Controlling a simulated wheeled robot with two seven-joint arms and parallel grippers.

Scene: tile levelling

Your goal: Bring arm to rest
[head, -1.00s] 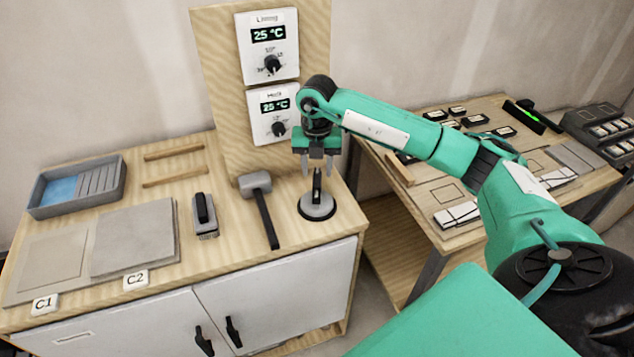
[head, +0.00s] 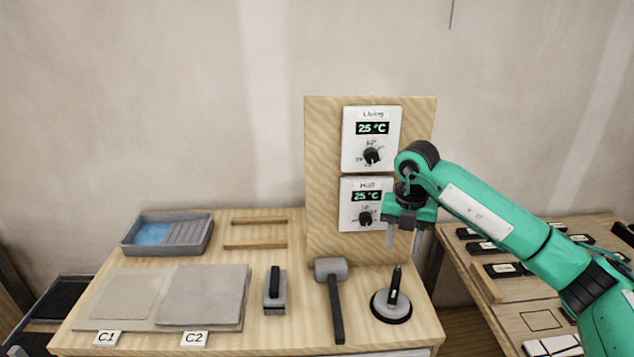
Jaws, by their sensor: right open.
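My right gripper (head: 403,238) points down with its fingers apart and nothing between them. It hangs above the suction cup (head: 391,305), which stands on the wooden workbench (head: 282,340) with its handle up. The fingertips look clear of the cup's handle. My right arm reaches in from the right side of the head view. My left gripper is out of the view.
A mallet (head: 332,271), a brush (head: 275,290) and two grey tiles (head: 203,293) lie left of the cup. A blue-grey tray (head: 167,234) is at the back left. A board with two thermostats (head: 371,139) stands behind the gripper. A second table (head: 520,317) is at right.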

